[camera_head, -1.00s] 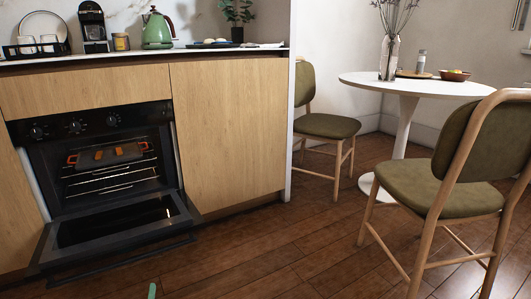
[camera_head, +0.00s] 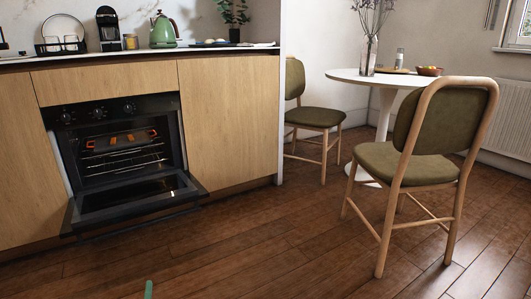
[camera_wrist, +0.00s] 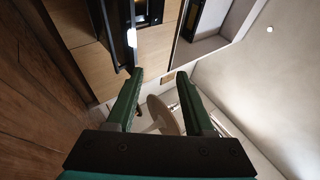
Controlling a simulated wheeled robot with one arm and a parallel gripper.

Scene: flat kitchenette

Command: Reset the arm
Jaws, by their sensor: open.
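My gripper (camera_wrist: 158,88) shows in the wrist view with its two green fingers spread apart. Nothing is between the fingers. The wrist view is strongly tilted, with wooden cabinet fronts at upper left and the round table beyond the fingers. In the head view only a small green tip (camera_head: 149,289) shows at the bottom edge, over the floor. The rest of my arm is out of that view.
The oven (camera_head: 117,150) stands open, its door (camera_head: 135,203) lowered into the room. A dark tray (camera_head: 120,139) with orange handles sits inside. A near chair (camera_head: 418,165), a far chair (camera_head: 314,117) and a round table (camera_head: 345,76) stand at right. The middle floor is clear.

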